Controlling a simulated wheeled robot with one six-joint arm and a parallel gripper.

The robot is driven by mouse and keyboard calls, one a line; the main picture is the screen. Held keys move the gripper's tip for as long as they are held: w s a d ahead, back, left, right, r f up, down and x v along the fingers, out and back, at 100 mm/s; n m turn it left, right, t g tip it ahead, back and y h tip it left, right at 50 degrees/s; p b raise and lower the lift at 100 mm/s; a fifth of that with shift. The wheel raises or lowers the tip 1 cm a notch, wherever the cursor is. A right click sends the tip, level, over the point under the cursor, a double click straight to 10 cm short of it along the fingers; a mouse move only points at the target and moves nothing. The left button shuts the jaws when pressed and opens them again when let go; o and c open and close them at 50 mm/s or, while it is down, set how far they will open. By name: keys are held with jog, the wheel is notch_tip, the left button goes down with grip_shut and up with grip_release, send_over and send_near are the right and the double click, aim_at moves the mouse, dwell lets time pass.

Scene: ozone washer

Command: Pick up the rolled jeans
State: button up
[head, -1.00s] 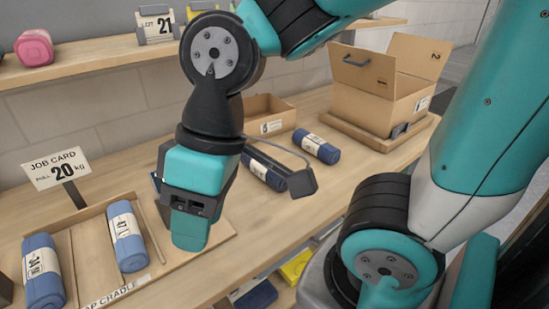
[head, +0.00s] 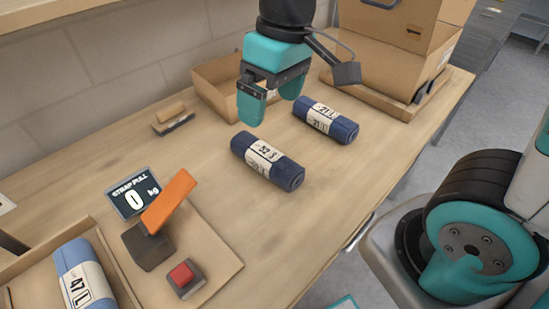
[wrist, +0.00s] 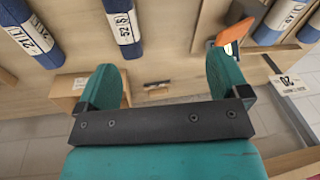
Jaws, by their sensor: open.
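A dark blue rolled pair of jeans labelled 32 (head: 267,160) lies on the bench in the middle of the head view. Another dark roll labelled 21 (head: 326,121) lies behind it to the right. A lighter blue roll labelled 47 (head: 82,278) lies in a tray at the lower left. My gripper (head: 272,97) is open and empty, its fingers pointing down, above and behind the two dark rolls. In the wrist view, roll 32 (wrist: 122,27) and roll 21 (wrist: 34,34) show at the top, beyond the open fingers and apart from them.
A strap pull gauge (head: 135,194) with an orange lever (head: 168,201) and a red button (head: 182,274) stands at the left. An open cardboard box (head: 215,82) is behind my gripper, and a larger box (head: 405,30) is at the back right.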

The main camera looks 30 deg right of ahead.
jog(key=m+h+b, duration=0.1)
jog(key=h+b, duration=0.1)
send_over(265, 151)
notch_tip(265, 151, down, 5)
jog(key=shift+m, duration=0.3)
notch_tip(265, 151, down, 11)
jog(key=shift+f+p, duration=0.1)
jog(key=shift+p, duration=0.35)
jog(key=shift+d+f+p, duration=0.1)
jog(key=shift+f+p, duration=0.45)
jog(key=shift+f, duration=2.55)
jog(key=shift+c, duration=0.2)
jog(key=c, duration=1.2)
